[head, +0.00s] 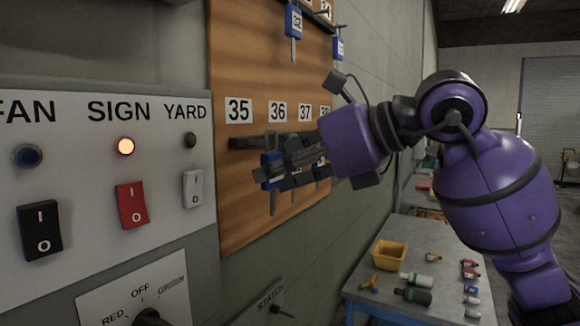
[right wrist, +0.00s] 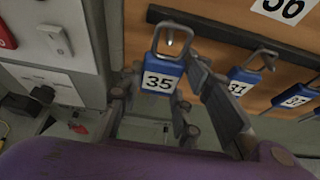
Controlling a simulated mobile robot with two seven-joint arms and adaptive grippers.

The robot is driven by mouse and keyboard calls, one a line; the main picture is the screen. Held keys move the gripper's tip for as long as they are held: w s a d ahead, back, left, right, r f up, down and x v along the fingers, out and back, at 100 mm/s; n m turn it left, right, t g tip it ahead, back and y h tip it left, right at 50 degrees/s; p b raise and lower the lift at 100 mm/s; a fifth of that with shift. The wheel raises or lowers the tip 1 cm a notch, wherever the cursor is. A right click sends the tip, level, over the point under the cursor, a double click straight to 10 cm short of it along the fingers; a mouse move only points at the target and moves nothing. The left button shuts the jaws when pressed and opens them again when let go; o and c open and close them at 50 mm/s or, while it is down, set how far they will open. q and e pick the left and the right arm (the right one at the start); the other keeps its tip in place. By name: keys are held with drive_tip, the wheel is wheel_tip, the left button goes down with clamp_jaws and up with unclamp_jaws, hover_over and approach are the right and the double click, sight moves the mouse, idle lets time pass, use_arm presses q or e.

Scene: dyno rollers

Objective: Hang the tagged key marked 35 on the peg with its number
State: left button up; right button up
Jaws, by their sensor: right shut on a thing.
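The key tag marked 35 (right wrist: 160,80) is blue with a white label and a grey loop on top. My right gripper (right wrist: 176,100) is shut on it, one finger on each side. A peg (right wrist: 170,40) shows inside the loop's outline; I cannot tell whether the loop is around it. In the head view my right gripper (head: 258,163) is at the wooden board (head: 235,210), below the 35 number label (head: 239,110), and hides most of the tag and the peg. My left gripper is not in view.
Other blue-tagged keys hang to the right in the wrist view, one close to my finger (right wrist: 243,78). A key tagged 32 (head: 293,20) hangs higher. A switch panel (head: 70,170) is on the left. A cluttered table (head: 430,255) stands below right.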

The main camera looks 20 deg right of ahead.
drive_tip(key=shift+w+a+f, duration=0.1)
drive_tip(key=shift+w+a, duration=0.4)
drive_tip(key=shift+w, duration=0.1)
drive_tip(key=shift+w+a+f, duration=0.35)
drive_tip(key=shift+w+f, duration=0.05)
drive_tip(key=shift+w, duration=0.05)
drive_tip(key=o, duration=1.2)
